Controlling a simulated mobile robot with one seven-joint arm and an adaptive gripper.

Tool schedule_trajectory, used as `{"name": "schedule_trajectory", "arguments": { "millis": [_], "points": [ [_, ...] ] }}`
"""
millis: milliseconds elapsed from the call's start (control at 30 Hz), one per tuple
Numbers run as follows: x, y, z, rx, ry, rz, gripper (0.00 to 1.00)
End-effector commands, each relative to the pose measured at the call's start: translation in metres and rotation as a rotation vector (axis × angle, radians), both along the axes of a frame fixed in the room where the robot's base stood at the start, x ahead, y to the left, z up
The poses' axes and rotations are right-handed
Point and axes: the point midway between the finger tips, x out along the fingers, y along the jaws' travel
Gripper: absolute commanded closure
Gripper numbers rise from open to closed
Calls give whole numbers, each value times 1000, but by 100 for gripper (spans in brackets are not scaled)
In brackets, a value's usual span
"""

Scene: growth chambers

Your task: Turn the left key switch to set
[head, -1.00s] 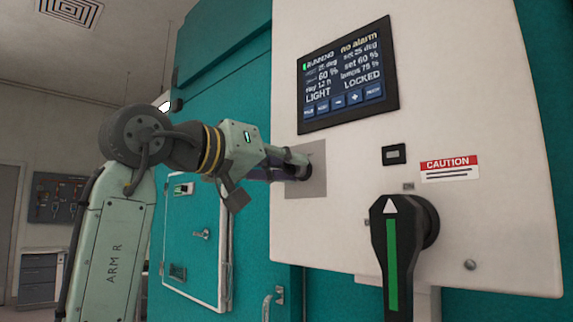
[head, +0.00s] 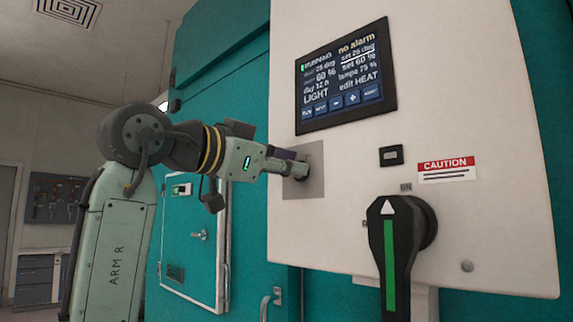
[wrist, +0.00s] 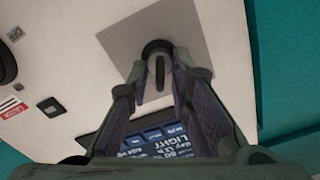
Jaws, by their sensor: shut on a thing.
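The key switch (wrist: 156,72) sits on a grey square plate (wrist: 118,38) on the white panel. In the wrist view its round dark base and grey key show between the two fingers. My gripper (wrist: 157,92) is shut on the key. In the head view my gripper (head: 299,170) reaches the grey plate (head: 317,187) from the left and hides most of the switch. The screen (head: 345,76) above the plate reads "RUNNING", "no alarm" and "edit HEAT". Any position labels on the plate are hidden or too small to read.
A large black rotary handle (head: 391,250) with a green stripe stands to the right of the plate. A small black-framed window (head: 391,155) and a red caution label (head: 447,169) are above it. A teal door (head: 190,245) with a latch is at lower left.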

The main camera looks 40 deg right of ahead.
Motion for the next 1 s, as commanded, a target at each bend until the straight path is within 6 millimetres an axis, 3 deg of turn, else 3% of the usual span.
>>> {"name": "schedule_trajectory", "arguments": {
  "millis": [300,767,800,1000],
  "points": [
    [-1,0,0,7,-100,0,100],
    [-1,0,0,9,-114,0,100],
    [-1,0,0,9,-114,0,80],
    [-1,0,0,9,-113,0,74]
  ]
}}
